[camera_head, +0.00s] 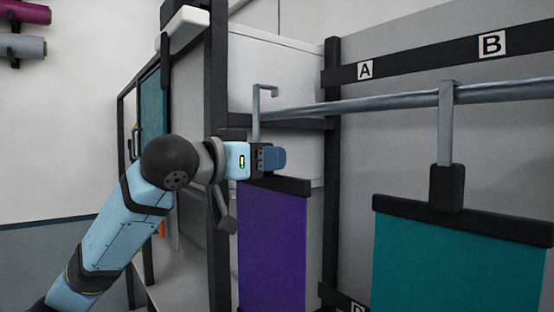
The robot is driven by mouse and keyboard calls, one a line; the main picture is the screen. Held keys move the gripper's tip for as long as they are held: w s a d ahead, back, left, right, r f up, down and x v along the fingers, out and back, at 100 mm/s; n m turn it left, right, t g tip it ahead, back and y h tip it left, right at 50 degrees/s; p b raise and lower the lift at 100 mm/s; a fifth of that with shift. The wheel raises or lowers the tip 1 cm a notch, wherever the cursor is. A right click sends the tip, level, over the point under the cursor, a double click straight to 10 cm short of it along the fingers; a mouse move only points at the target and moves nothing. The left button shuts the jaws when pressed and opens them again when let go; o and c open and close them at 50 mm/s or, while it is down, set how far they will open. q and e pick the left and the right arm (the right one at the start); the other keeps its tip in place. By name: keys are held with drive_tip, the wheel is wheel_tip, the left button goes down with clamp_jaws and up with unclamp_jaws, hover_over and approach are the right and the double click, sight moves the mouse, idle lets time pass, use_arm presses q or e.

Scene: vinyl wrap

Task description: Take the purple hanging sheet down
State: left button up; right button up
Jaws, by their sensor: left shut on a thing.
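The purple hanging sheet (273,245) hangs below a dark top bar at the middle of the head view. A grey hook (257,115) stands above it, its bent top at the left end of the metal rail (400,102). I cannot tell whether the hook touches the rail. My left gripper (270,159) is shut on the sheet's hanger, just above the dark bar, and hides the part it grips. The sheet's lower end is out of view. My right gripper is not in view.
A teal sheet (455,265) hangs from the rail at the right by its own hook. Labels A (365,70) and B (492,44) are on the dark beam behind. Dark upright posts (218,200) stand close to my left arm. Rolls (22,46) are on the far left wall.

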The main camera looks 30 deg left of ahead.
use_arm(q)
drive_tip(key=shift+b+v, duration=0.4)
drive_tip(key=shift+v, duration=1.9)
